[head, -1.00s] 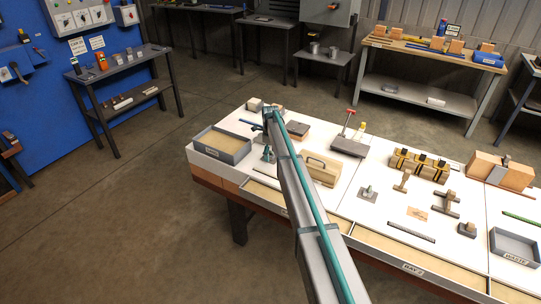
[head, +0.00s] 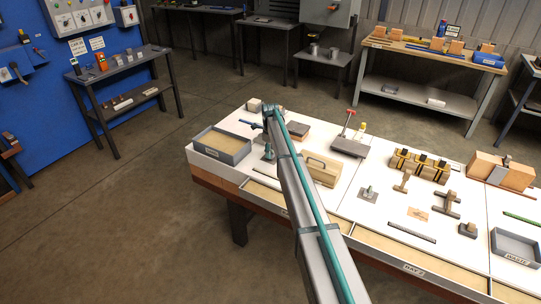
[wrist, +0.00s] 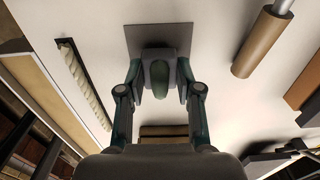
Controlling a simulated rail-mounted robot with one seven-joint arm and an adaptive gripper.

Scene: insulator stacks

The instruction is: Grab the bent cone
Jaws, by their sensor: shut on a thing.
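In the wrist view a dark green, rounded cone (wrist: 160,85) stands between the fingers of my gripper (wrist: 160,72). My gripper is shut on it, with a finger on each side. A grey square plate (wrist: 141,33) lies just beyond and under it. The fingers hide part of the cone, so its bend is hard to make out. In the head view my arm reaches over the left end of the white table, and the plate and cone are small and partly hidden behind it. A similar grey-green piece (head: 368,192) stands on a plate further right.
A grey tray (head: 222,157) is left of my arm. A wooden block with a handle (head: 321,169) is close on its right. The wrist view shows a pale twisted rod (wrist: 83,82) at left and a brown cylinder (wrist: 262,45) at right.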

